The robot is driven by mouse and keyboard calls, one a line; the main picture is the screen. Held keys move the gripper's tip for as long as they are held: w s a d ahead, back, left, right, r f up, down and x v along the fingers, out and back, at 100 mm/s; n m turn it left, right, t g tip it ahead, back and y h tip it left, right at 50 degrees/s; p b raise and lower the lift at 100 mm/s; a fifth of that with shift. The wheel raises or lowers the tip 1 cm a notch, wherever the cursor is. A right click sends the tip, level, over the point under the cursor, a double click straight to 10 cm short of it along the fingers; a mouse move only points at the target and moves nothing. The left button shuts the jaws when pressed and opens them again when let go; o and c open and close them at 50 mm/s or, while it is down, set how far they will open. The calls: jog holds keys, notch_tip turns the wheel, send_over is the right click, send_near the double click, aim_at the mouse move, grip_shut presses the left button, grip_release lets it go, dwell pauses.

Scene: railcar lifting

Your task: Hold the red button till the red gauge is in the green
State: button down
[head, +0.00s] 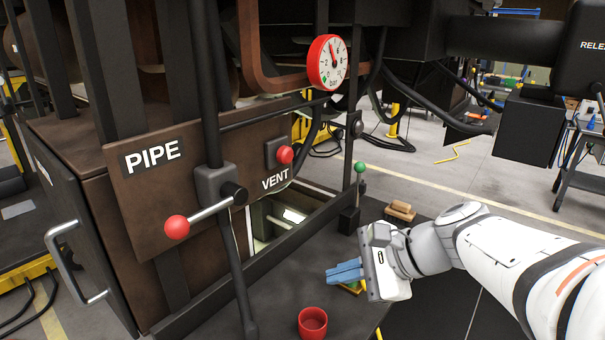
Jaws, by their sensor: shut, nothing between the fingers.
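The red button (285,155) sticks out from a small grey box on the brown panel, just above the word VENT. The red gauge (328,62) hangs higher up, with a red rim and a white dial. Its needle looks to point up and a little left; the reading and the green band are too small to tell surely. My gripper (345,273) is shut and empty, with blue fingers pointing left. It is well below and to the right of the button, apart from it.
A lever with a red knob (177,227) juts out by the PIPE label (153,156). A red cup (312,322) and a wooden brush-like block (400,211) stand on the dark surface. A green-knobbed lever (360,168) rises behind my gripper. Hoses hang around the gauge.

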aim_at(286, 155)
jog(key=w+d+r+m+t+y, duration=0.2)
jog(key=w+r+m+t, duration=0.1)
jog(key=w+r+m, duration=0.2)
jog(key=w+d+r+m+t+y+b, duration=0.1)
jog(key=w+d+r+m+t+y, duration=0.1)
jog(key=w+r+m, duration=0.3)
jog(key=shift+w+d+m+t+y, duration=0.25)
jog(key=shift+m+t+y, duration=0.25)
jog(key=shift+t, duration=0.4)
jog(key=shift+a, duration=0.1)
jog(key=p+x, duration=0.3)
jog(key=x, duration=1.1)
jog(key=shift+p, duration=0.3)
jog(key=shift+w+d+f, duration=0.1)
jog(key=shift+w+d, duration=0.05)
jog(key=shift+d, duration=0.05)
